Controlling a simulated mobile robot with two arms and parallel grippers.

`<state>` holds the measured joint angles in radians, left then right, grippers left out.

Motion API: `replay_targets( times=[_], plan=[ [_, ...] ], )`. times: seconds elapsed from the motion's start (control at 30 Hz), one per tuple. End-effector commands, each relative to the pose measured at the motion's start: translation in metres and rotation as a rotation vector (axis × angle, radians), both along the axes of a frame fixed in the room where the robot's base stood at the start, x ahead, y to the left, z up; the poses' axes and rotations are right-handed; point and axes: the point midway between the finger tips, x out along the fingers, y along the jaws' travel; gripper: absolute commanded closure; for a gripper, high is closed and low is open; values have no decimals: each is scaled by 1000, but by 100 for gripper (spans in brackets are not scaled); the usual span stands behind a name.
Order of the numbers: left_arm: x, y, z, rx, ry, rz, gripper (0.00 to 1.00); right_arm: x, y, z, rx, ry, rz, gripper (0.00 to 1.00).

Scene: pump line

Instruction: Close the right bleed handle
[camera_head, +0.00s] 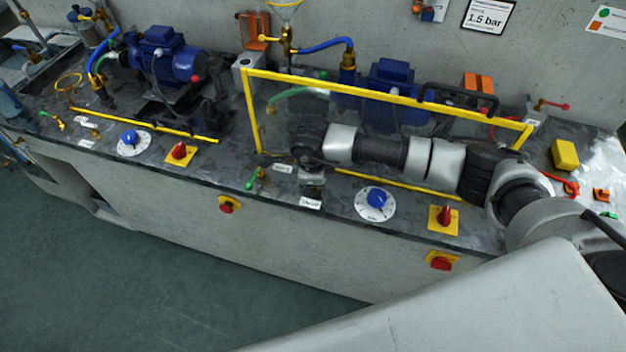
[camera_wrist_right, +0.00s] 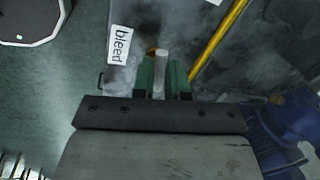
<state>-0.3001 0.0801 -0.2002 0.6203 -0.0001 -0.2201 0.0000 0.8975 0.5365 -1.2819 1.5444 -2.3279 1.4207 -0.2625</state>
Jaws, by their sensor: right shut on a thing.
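My right arm reaches in from the right in the head view, over the yellow frame, and its gripper (camera_head: 312,182) points down at the bench front. In the right wrist view the gripper (camera_wrist_right: 161,78) has its two green-looking fingers on either side of a pale grey lever, the right bleed handle (camera_wrist_right: 161,65). The fingers are shut on it. A bit of brass shows at its far end. The white "bleed" label (camera_wrist_right: 120,45) lies beside it, and a white label (camera_head: 311,203) shows below the gripper in the head view. The handle itself is hidden there.
A yellow frame (camera_head: 250,110) stands around the right blue pump (camera_head: 392,80). A green-handled valve (camera_head: 252,182) is left of the gripper. A blue-knobbed dial (camera_head: 375,203) and a red switch (camera_head: 444,216) are to its right, along the bench front.

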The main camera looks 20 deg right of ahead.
Motion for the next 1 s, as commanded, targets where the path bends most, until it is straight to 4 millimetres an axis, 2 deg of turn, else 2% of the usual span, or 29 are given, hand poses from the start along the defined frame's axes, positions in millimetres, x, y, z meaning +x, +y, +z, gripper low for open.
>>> replay_targets(
  times=[0.1,0.4,1.0],
  plan=[
    [0,0,-8,0,0,0,57,1,0,-2,0,-1,-84,100],
    [0,0,-16,0,0,0,57,2,1,0,2,-1,-228,100],
    [0,0,-18,0,0,0,57,3,0,1,1,-1,-279,100]
  ],
)
